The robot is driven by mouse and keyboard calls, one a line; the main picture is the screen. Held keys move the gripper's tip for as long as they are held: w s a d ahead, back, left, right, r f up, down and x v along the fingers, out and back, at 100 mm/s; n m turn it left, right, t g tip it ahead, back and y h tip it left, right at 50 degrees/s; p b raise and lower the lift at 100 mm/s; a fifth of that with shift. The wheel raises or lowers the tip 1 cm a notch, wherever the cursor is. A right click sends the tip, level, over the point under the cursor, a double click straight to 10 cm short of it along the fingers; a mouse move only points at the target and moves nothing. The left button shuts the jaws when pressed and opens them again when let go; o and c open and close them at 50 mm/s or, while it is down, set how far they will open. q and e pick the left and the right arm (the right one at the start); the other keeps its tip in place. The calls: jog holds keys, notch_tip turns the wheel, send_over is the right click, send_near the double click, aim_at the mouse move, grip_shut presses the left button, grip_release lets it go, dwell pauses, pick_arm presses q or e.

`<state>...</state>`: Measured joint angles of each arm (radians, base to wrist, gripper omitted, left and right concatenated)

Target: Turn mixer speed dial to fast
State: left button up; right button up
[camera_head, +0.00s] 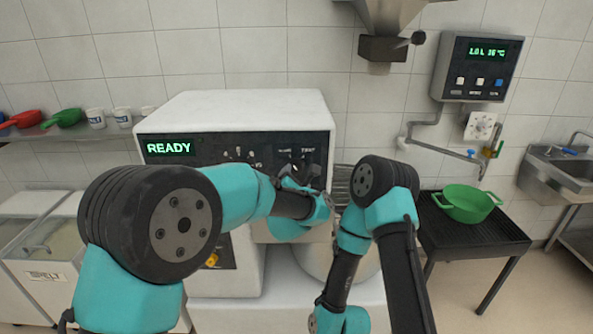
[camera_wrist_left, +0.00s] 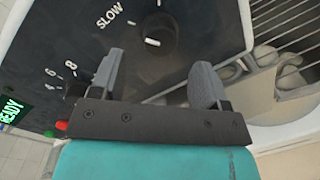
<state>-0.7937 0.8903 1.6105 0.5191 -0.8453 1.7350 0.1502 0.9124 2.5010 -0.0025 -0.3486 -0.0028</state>
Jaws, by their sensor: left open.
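The mixer (camera_head: 245,113) has a black front panel with a green READY display (camera_head: 168,148). The speed dial (camera_wrist_left: 156,28) is dark with a white mark and sits on the panel, right of the SLOW label (camera_wrist_left: 110,15) in the left wrist view. My left gripper (camera_wrist_left: 157,68) is open, its two fingers apart below the dial in that view, with nothing between them. In the head view, my left gripper (camera_head: 299,181) is in front of the panel's right side, and my arm partly hides the dial area. My right arm shows at the middle right, but its gripper is not visible.
A metal bowl (camera_head: 345,262) is below the mixer, with a wire guard (camera_wrist_left: 285,22) beside the panel. A green pot (camera_head: 466,203) stands on a black table (camera_head: 478,238) at right. A wall control box (camera_head: 478,68) hangs above. Scoops and cups line the left shelf.

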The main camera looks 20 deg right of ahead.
aim_at(297, 170)
pick_arm(q)
jog(key=shift+x, duration=2.8)
jog(key=shift+c, duration=0.2)
jog(key=c, duration=0.8)
